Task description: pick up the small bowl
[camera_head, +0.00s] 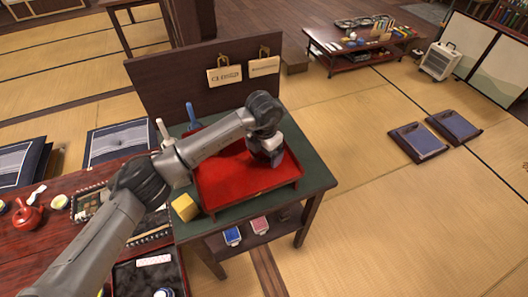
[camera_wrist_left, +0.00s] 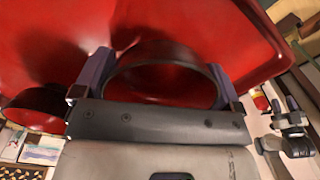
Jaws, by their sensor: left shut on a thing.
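The small bowl (camera_wrist_left: 165,82) is dark, with a round rim, between the two fingers of my left gripper (camera_wrist_left: 158,64) in the left wrist view. The fingers are shut on it, one on each side. In the head view my left gripper (camera_head: 271,155) reaches down over the right part of the red tray (camera_head: 220,193). The bowl is hidden there behind the gripper. I cannot tell whether the bowl touches the tray.
Another dark bowl with red on it (camera_wrist_left: 38,108) lies left of the gripper in the wrist view. The tray sits on a green-topped stand (camera_head: 311,176), with a yellow block (camera_head: 185,207) at its left corner. A dark board (camera_head: 165,90) stands behind.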

